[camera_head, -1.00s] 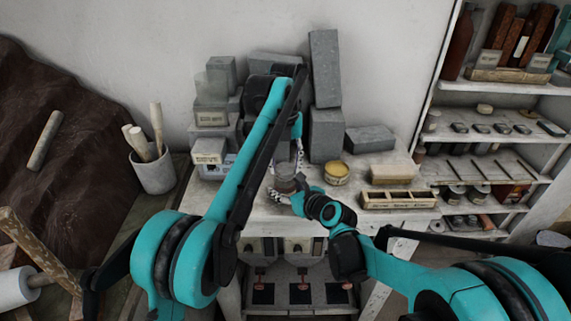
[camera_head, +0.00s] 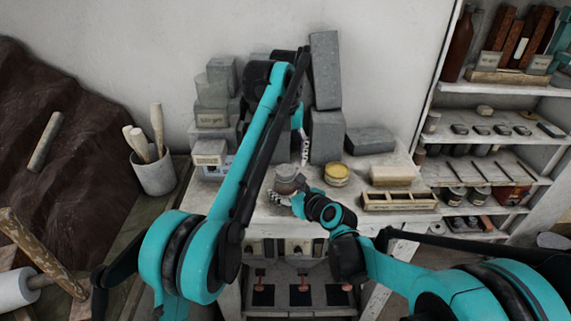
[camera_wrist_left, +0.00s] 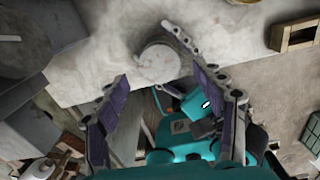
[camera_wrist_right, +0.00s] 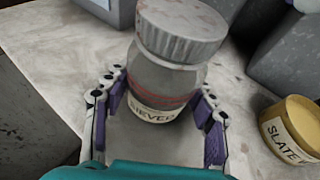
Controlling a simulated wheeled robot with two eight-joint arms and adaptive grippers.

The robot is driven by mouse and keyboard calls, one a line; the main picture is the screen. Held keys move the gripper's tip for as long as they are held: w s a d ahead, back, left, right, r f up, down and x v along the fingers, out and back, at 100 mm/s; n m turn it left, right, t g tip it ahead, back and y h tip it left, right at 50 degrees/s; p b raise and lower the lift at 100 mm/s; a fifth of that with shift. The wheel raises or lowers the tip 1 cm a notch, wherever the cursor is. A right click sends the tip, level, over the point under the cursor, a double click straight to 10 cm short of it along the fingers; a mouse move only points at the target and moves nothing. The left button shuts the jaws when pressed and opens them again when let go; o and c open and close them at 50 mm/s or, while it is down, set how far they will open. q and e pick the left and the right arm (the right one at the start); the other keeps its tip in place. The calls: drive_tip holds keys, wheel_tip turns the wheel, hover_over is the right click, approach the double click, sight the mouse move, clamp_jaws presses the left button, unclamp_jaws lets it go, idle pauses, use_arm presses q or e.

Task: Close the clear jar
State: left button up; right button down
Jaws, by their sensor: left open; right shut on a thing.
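The clear jar (camera_head: 287,182) stands on the worktable with grey contents, a red band and a label reading "SIEVED". In the right wrist view the jar (camera_wrist_right: 160,82) is upright with its pale, ribbed lid (camera_wrist_right: 183,30) sitting on its mouth. I cannot tell how tightly the lid is turned. My right gripper (camera_wrist_right: 160,92) is shut around the jar's body, one finger on each side. My left gripper (camera_head: 303,145) is open and empty above the jar. The left wrist view looks down on the round lid (camera_wrist_left: 158,65), apart from the open fingers.
A yellow-lidded tub (camera_head: 337,174) stands right of the jar, and a wooden compartment box (camera_head: 399,200) lies further right. Grey blocks (camera_head: 326,136) stand close behind the jar. Stacked labelled blocks (camera_head: 211,118) stand at the left. My left arm passes near them.

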use_arm(q)
drive_tip(key=shift+r, duration=0.65)
drive_tip(key=shift+c, duration=0.5)
